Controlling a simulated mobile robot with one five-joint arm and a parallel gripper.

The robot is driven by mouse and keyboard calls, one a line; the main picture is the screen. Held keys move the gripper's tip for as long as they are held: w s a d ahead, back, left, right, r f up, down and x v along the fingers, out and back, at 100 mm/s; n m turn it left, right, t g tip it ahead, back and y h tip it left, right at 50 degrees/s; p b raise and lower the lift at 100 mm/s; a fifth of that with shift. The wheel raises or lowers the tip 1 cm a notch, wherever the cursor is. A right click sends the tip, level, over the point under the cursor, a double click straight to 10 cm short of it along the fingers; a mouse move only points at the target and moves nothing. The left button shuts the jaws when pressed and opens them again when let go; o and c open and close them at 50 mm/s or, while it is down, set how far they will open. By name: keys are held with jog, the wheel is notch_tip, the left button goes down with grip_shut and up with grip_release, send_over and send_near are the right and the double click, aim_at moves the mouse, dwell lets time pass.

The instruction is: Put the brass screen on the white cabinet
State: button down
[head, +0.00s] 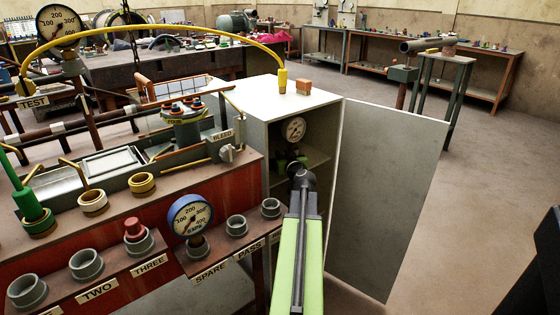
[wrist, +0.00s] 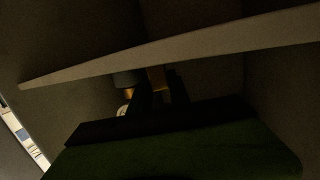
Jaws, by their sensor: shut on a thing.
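The white cabinet (head: 312,103) stands in the middle of the head view with its door open to the right. My arm reaches into its open front, and my wrist hides the fingertips in the head view. In the dark wrist view my gripper (wrist: 160,90) is shut on a small brass-coloured piece, which looks like the brass screen (wrist: 156,77). Most of it is hidden by the fingers and shadow. The gripper is inside the cabinet, close to a shelf edge (wrist: 180,48) that crosses the wrist view.
A pressure gauge (head: 294,129) stands inside the cabinet. On its top are a yellow hose end (head: 282,80) and a small orange-brown block (head: 303,87), with bare room around them. The open door (head: 385,190) is right of my arm. A red bench (head: 150,265) with sockets is left.

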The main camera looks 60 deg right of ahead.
jog(key=shift+w+a+r, duration=0.1)
jog(key=shift+w+a, duration=0.1)
jog(key=shift+w, duration=0.1)
jog(key=c, duration=1.2)
grip_release()
jog(key=shift+c, duration=0.2)
